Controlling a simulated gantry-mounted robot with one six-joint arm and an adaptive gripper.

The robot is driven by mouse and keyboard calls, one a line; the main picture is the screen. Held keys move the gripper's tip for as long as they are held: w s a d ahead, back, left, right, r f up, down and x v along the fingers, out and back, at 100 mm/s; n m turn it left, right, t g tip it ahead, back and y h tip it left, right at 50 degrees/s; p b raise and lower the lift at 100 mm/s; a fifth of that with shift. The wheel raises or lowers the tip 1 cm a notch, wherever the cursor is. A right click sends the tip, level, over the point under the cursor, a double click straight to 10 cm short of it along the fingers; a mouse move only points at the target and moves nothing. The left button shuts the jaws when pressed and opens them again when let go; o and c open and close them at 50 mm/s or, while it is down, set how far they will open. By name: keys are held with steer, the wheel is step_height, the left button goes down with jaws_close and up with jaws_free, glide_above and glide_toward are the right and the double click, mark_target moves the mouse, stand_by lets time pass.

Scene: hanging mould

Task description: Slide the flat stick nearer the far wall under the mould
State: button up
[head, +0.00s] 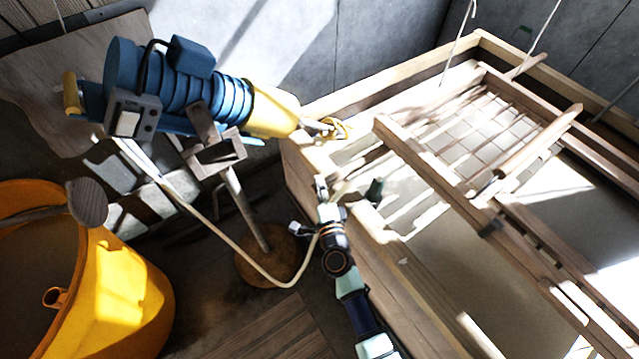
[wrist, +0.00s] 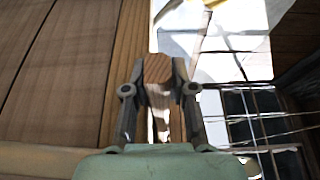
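The mould (head: 400,140) is a wooden frame with a gridded face, hanging by cords over a large wooden box at the right of the head view. My gripper (head: 322,188) is at the box's near left corner, left of the mould. In the wrist view my gripper (wrist: 159,72) has a finger on each side of a wooden stick (wrist: 157,68), apparently touching it; most of the stick is hidden. A pale bar (head: 530,145) lies across the mould's right part. A shorter bar (head: 527,66) is at its far end. I cannot tell which is the named stick.
The wooden box (head: 330,102) has raised rims around the mould. Cords (head: 458,42) rise from the mould. A blue and yellow machine (head: 200,85) on a stand is left of my gripper. A yellow tub (head: 110,290) stands at the lower left. Grey walls (head: 290,45) close the back.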

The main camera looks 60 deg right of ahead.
steer(key=o, duration=0.3)
steer(key=shift+s, duration=0.1)
steer(key=shift+o, duration=0.2)
steer(key=shift+a, duration=0.1)
steer(key=v, duration=1.2)
